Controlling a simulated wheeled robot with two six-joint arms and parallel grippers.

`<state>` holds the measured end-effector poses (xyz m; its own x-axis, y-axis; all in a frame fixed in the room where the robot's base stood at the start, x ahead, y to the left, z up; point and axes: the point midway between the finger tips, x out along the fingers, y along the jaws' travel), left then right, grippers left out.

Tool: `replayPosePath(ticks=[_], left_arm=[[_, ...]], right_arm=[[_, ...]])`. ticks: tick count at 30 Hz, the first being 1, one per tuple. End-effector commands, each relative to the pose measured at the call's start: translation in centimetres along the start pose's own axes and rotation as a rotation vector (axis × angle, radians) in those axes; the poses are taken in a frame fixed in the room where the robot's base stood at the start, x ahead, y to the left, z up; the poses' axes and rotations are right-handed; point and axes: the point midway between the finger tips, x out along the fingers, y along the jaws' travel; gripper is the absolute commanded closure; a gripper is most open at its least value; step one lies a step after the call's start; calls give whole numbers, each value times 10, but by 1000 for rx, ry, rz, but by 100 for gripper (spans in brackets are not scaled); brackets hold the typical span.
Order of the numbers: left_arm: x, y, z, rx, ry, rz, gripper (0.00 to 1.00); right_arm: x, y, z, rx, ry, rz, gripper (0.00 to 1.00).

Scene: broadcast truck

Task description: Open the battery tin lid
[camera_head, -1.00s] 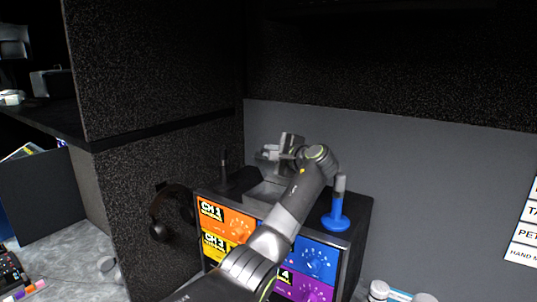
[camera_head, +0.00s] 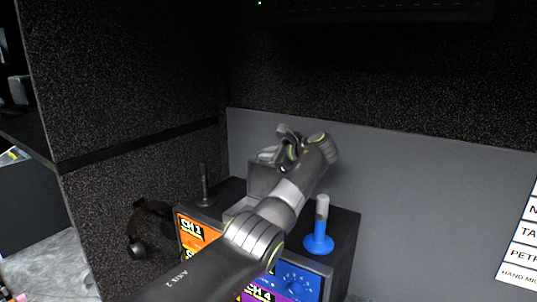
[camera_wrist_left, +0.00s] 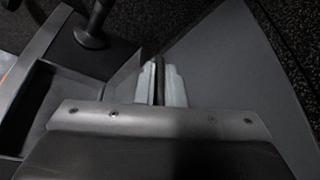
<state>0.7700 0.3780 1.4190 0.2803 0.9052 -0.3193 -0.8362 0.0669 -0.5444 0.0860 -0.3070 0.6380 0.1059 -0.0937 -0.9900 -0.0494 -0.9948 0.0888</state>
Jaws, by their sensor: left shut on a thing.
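The grey battery tin (camera_head: 238,207) sits on top of the channel cabinet, partly hidden behind my left arm. Its grey lid (camera_head: 262,178) stands raised and steeply tilted at the back. My left gripper (camera_head: 277,153) is at the lid's upper edge, shut on it. In the left wrist view the fingers (camera_wrist_left: 160,84) are close together at the centre, and the tin's open side (camera_wrist_left: 62,88) shows at left. The exact contact is hidden by the gripper body. My right gripper is not in view.
A blue-based stand (camera_head: 319,232) is on the cabinet's right, close to my arm. A black stand (camera_head: 205,188) is at its back left. Headphones (camera_head: 140,232) hang on the left side. A grey wall (camera_head: 420,200) is close behind.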

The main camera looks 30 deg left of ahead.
Motion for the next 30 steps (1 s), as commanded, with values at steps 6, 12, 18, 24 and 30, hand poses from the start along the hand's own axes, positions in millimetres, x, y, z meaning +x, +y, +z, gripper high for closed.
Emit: replayPosePath(ticks=[6,12,18,24,30], left_arm=[[1,4,-6,14,6,10,100],[1,4,-6,15,6,11,90],[1,4,-5,12,5,9,69],[1,4,-5,11,5,8,69],[-16,4,-7,8,6,3,69]], right_arm=[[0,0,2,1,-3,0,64],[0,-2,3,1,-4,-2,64],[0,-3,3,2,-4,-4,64],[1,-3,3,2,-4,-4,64],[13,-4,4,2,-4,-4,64]])
